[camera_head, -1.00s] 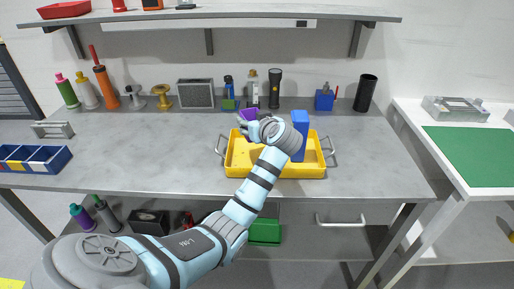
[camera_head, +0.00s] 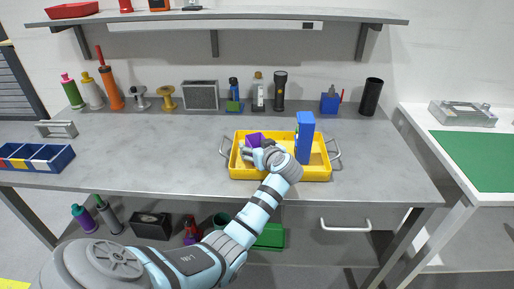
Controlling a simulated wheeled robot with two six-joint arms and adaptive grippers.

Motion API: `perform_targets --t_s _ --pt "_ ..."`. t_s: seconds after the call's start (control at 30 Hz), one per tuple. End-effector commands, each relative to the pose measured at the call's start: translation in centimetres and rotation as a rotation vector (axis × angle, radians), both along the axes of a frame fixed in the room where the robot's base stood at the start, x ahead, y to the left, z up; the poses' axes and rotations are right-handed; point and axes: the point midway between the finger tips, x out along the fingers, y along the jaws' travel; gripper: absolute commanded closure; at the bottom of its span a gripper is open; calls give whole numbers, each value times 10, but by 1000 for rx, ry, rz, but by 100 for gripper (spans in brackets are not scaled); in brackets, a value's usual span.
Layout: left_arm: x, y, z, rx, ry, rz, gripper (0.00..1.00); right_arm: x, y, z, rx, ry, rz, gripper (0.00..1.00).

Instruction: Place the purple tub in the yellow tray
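The yellow tray (camera_head: 317,174) sits on the grey table near its front edge, right of the middle. The purple tub (camera_head: 255,138) shows at the tray's back left part, just beyond my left gripper (camera_head: 256,150). My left gripper reaches over the tray, and its fingers are at the tub. The wrist and fingers hide the tub's lower part, so I cannot tell whether it rests on the tray floor or whether the fingers are closed on it. A tall blue block (camera_head: 304,138) stands in the tray's right half. My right gripper is not in view.
Behind the tray stand a blue bottle (camera_head: 234,92), a white bottle (camera_head: 258,92) and a black flashlight (camera_head: 280,91). A blue divided bin (camera_head: 50,158) is at the far left. The table between the bin and the tray is clear. A shelf hangs above.

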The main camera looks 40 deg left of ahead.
Motion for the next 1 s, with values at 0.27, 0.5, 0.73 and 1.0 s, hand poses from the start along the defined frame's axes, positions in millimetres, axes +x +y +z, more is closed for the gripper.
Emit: perform_targets --t_s 0.27,0.5,0.73,1.0 --pt "-1 -2 4 0 0 -1 32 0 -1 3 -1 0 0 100" --pt "-20 -40 22 -4 -3 -3 32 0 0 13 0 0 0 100" --pt "-46 -83 42 -5 -2 -2 32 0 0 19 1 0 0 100" --pt "-55 -97 49 0 0 1 32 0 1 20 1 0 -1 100"
